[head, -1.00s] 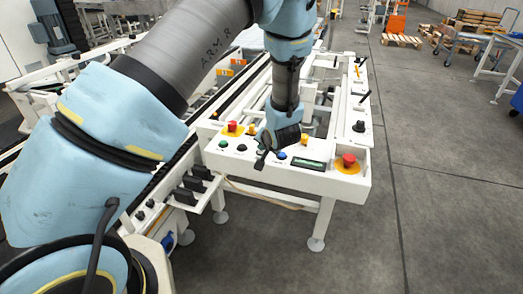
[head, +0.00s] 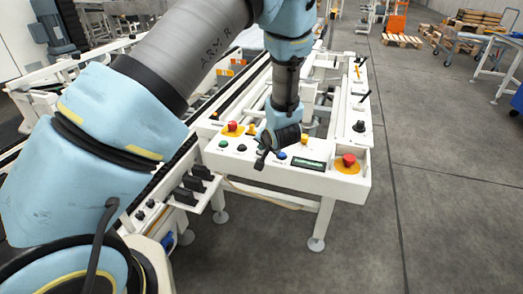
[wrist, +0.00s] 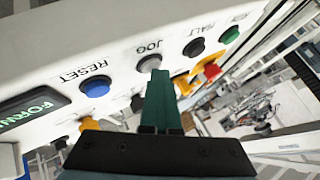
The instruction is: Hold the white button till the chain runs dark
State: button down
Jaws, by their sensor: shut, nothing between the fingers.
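The white button (wrist: 150,62) is a pale round cap in a dark ring, beside the printed word JOG on the white control panel (wrist: 45,45). My gripper (wrist: 159,74) has its two green fingers shut together and empty. In the wrist view the fingertips overlap the near edge of the button; I cannot tell if they press it. In the head view my gripper (head: 261,162) is over the panel's front, between a black and a blue button, and hides the white button. I cannot make out the chain's state.
A blue RESET button (wrist: 95,86) and a black button (wrist: 194,47) flank the white one. A green button (head: 223,144), a display (head: 308,163) and a red emergency stop (head: 348,161) are on the panel. Open floor (head: 440,200) lies to the right.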

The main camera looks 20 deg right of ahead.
aim_at(262, 153)
dwell(0.6)
jog(key=shift+r+p, duration=0.8)
jog(key=shift+p, duration=0.2)
jog(key=shift+r, duration=0.15)
notch_tip(262, 153, up, 5)
jog(key=p, duration=0.5)
